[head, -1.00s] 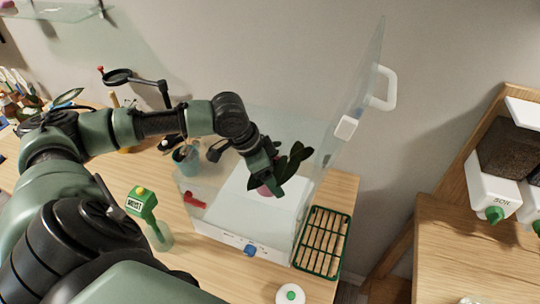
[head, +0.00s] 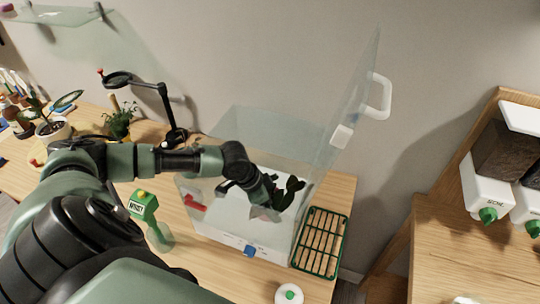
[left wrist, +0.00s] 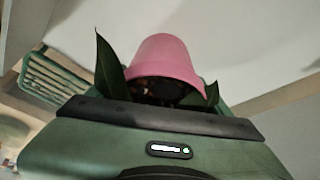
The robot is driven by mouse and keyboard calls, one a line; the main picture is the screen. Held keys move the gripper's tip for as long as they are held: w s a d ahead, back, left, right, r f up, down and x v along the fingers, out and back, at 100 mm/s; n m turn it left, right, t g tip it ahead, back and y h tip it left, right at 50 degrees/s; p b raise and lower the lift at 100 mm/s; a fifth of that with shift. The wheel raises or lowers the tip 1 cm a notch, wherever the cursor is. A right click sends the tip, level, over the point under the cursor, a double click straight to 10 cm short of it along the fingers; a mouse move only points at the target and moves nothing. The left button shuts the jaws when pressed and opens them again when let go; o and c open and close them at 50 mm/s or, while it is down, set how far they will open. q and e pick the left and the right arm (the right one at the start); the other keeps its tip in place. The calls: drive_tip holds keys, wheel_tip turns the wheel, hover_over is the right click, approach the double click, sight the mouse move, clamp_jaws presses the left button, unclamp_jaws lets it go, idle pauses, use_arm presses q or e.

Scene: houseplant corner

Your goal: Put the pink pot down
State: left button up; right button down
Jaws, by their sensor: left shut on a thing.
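The pink pot (left wrist: 165,58) shows clearly in the left wrist view, with dark soil at its rim and long dark green leaves either side. In the head view its plant (head: 291,190) shows inside the clear box, but the pot itself is mostly hidden. My left gripper (head: 274,199) is shut on the pot, inside the box and low over its white floor. I cannot tell whether the pot touches the floor. My right gripper is not in view.
The clear box's lid (head: 362,95) stands open, with a white handle (head: 381,97). A green slatted tray (head: 321,241) sits right of the box. A green moisture meter (head: 146,207) stands to its left, and a round white item (head: 289,294) lies in front.

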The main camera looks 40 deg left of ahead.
use_arm(q)
drive_tip(key=o, duration=1.9)
drive_tip(key=shift+f, duration=0.1)
drive_tip(key=b+v, duration=0.1)
drive_tip(key=v, duration=1)
drive_tip(key=shift+b, duration=0.3)
drive_tip(key=shift+s+r, duration=0.2)
drive_tip(key=shift+r, duration=0.35)
drive_tip(key=shift+a, duration=0.1)
